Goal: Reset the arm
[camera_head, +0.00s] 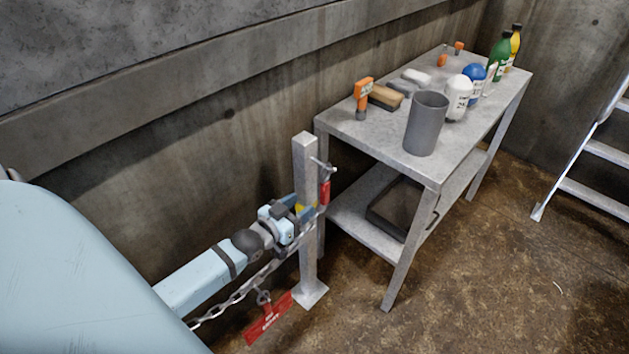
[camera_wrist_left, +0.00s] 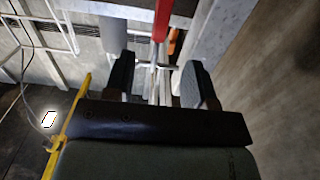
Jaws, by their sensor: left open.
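My left arm comes in from the left in the head view, and its gripper (camera_head: 308,206) is at a grey metal post (camera_head: 306,165). In the left wrist view the two dark fingers of this gripper (camera_wrist_left: 160,82) are spread apart. A red piece (camera_head: 325,192) hangs at the post close to the fingertips. A red thing (camera_wrist_left: 162,20) also shows beyond the gap between the fingers in the wrist view. I cannot tell whether the fingers touch the red piece or the post. My right gripper is not in view.
A chain (camera_head: 236,293) with a red sign (camera_head: 268,318) hangs beside the post. A metal table (camera_head: 380,140) behind it holds a grey cup (camera_head: 426,123), bottles and tools, with a dark crate (camera_head: 398,207) below.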

